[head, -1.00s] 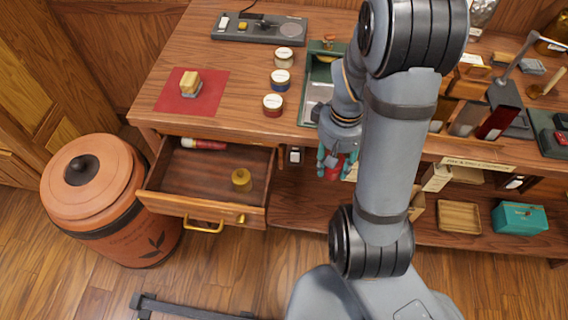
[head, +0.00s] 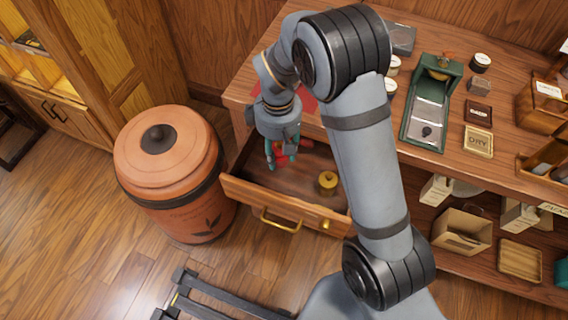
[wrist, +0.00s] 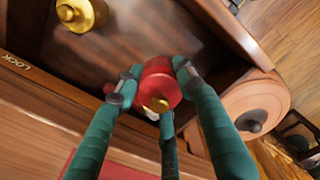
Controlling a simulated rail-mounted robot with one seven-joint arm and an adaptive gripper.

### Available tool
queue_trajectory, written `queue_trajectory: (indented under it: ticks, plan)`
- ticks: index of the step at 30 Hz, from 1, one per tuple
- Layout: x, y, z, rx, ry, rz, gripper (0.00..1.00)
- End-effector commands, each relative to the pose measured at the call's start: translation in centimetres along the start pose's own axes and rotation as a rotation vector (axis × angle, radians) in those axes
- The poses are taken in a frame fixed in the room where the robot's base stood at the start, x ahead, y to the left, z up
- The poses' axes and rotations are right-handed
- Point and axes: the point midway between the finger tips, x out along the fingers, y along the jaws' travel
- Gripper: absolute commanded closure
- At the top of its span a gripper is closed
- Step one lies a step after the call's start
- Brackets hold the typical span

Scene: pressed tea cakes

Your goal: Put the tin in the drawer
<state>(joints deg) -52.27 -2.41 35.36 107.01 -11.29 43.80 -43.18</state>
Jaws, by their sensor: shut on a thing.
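A red tin (wrist: 158,82) with a gold end shows in the wrist view, held between the teal fingers of my gripper (wrist: 152,90). In the head view my gripper (head: 280,160) hangs over the open drawer (head: 285,203), near its left side, and only a little of the red tin (head: 281,159) shows between the fingers. The drawer is pulled out from the desk, with its wooden floor partly visible. I cannot tell how far the tin is above that floor.
A brass lidded piece (head: 328,182) stands in the drawer's right part; it also shows in the wrist view (wrist: 80,14). A red roll (head: 305,143) lies at the drawer's back. A large terracotta canister (head: 170,185) stands just left of the drawer. The drawer's middle floor is clear.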

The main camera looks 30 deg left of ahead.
Motion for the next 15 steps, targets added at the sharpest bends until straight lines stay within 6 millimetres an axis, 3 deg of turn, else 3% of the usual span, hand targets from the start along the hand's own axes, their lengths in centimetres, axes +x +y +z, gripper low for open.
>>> queue_trajectory:
  ticks: [3, 15]
  plan:
    - [2.0, -0.1, 0.1, 0.001, -0.003, -0.002, 0.89]
    - [6.5, 0.0, 0.1, 0.003, -0.001, -0.001, 0.89]
